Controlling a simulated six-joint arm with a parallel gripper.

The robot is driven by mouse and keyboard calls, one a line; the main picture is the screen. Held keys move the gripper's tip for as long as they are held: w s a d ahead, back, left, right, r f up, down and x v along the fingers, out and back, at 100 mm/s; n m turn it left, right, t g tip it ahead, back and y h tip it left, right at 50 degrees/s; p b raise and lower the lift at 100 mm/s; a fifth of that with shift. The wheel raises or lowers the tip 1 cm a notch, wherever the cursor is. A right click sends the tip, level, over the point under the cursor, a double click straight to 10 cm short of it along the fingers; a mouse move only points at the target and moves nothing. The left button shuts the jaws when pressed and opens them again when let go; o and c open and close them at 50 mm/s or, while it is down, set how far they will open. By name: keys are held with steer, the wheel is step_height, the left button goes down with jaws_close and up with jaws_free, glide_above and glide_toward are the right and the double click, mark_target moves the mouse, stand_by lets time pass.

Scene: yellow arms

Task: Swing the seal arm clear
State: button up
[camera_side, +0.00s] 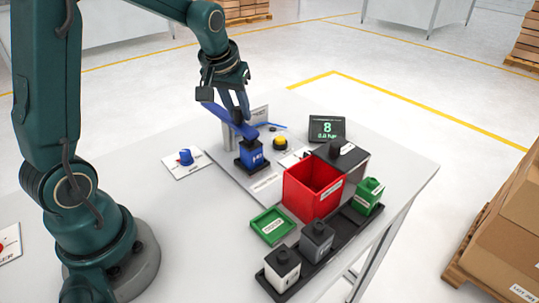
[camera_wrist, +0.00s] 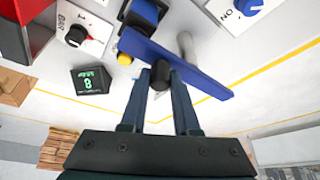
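The seal arm (camera_side: 228,120) is a flat blue bar that slants above the board on a grey post. It also crosses the wrist view (camera_wrist: 205,78), with a black knob (camera_wrist: 160,77) standing on it. One end of the bar lies over or close to a blue block (camera_side: 252,157) with a white label. My gripper (camera_side: 238,113) is over the bar. The fingertips are partly hidden in the side view.
A yellow button (camera_side: 280,143) and a display (camera_side: 327,128) reading 8 stand right of the blue block. A blue knob (camera_side: 186,157) on a white plate is at left.

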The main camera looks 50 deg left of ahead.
steer(key=shift+w+a, duration=0.1)
steer(key=shift+w, duration=0.7)
steer(key=shift+w+a, duration=0.2)
steer(key=shift+w, duration=0.35)
